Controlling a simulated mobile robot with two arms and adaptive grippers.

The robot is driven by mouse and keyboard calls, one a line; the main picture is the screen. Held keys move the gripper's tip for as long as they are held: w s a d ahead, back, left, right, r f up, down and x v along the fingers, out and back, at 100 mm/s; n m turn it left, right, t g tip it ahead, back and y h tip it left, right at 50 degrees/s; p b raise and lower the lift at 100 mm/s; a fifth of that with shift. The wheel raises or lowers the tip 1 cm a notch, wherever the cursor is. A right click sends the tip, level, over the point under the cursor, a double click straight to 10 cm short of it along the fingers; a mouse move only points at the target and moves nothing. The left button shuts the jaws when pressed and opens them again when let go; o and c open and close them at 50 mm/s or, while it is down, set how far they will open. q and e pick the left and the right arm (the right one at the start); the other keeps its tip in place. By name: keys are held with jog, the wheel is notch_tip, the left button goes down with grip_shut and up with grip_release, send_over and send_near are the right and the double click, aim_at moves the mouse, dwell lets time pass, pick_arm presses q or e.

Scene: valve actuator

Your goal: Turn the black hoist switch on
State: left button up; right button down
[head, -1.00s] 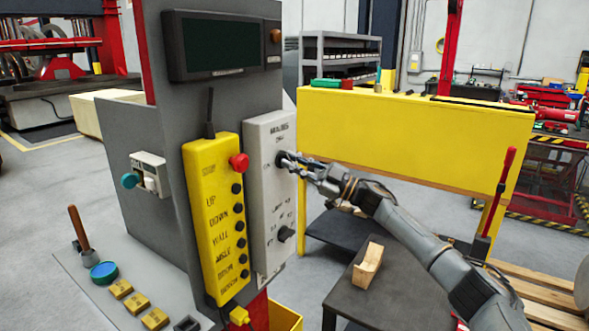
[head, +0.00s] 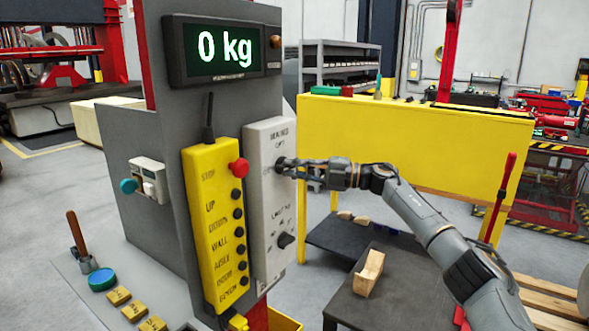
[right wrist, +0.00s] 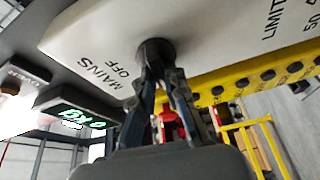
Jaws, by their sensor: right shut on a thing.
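The black hoist switch (head: 281,163) is the upper knob on the grey-white switch box (head: 262,190), below the words MAINS and OFF. My right gripper (head: 287,165) reaches it from the right and is shut on it. In the right wrist view both fingers (right wrist: 158,72) close around the black knob (right wrist: 157,47), covering much of it. The display (head: 220,50) above is lit and reads "0 kg" in the head view. My left gripper is not in view.
A yellow pendant (head: 215,222) with a red stop button (head: 238,168) and several black buttons hangs left of the box. A second black knob (head: 285,240) sits lower on the box. A dark table (head: 390,288) holds a wooden block (head: 369,274). Open floor lies left of the console.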

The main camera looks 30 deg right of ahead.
jog(key=shift+n, duration=0.5)
jog(key=shift+f, duration=0.1)
jog(key=c, duration=1.4)
grip_release()
jog(key=shift+o, duration=0.2)
jog(key=shift+s, duration=0.1)
jog(key=v, duration=1.2)
jog(key=shift+r, duration=0.4)
